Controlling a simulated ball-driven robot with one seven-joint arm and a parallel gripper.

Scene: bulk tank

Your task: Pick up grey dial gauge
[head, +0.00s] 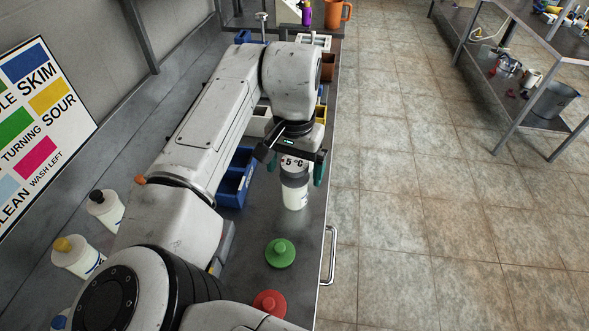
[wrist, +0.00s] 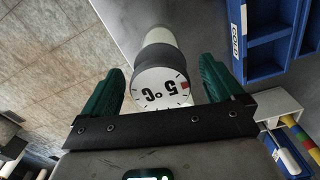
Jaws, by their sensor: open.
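The grey dial gauge (head: 294,178) has a round white face marked "5 °C" and a dark grey body. In the head view it is at the top of a white cylinder (head: 296,199) near the bench's right edge. In the wrist view the gauge (wrist: 154,58) shows face-on and upside down. My gripper (head: 296,171) is open, with its green fingers on either side of the gauge. In the wrist view my gripper (wrist: 160,73) shows gaps between both fingers and the gauge. Part of the gauge's top is hidden by my gripper in the head view.
A blue bin (head: 235,180) stands left of the gauge. A green knobbed lid (head: 280,253) and a red one (head: 269,304) lie nearer me. White bottles (head: 78,257) stand along the left. A bench handle (head: 329,256) and open floor (head: 430,200) are to the right.

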